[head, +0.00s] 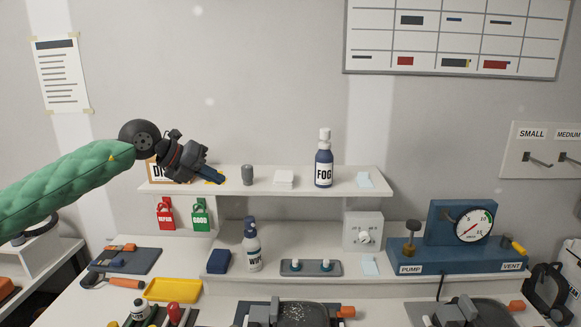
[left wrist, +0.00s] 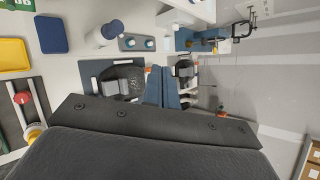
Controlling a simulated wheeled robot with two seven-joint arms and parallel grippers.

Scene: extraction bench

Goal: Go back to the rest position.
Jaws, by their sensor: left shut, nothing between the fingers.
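My left gripper (head: 214,179) is raised at the left end of the upper shelf, its arm in a green sleeve coming in from the left. Its fingers are shut and hold nothing. It partly hides a framed sign behind it. In the left wrist view the closed blue fingers (left wrist: 162,87) point over the bench, with dark fixtures beyond them. My right gripper is not in either view.
The upper shelf (head: 345,184) holds a FOG bottle (head: 323,168) and a grey cylinder (head: 247,175). Red (head: 166,217) and green tags hang below. A WIPE bottle (head: 252,249), yellow tray (head: 173,290) and blue pump unit (head: 450,262) stand lower.

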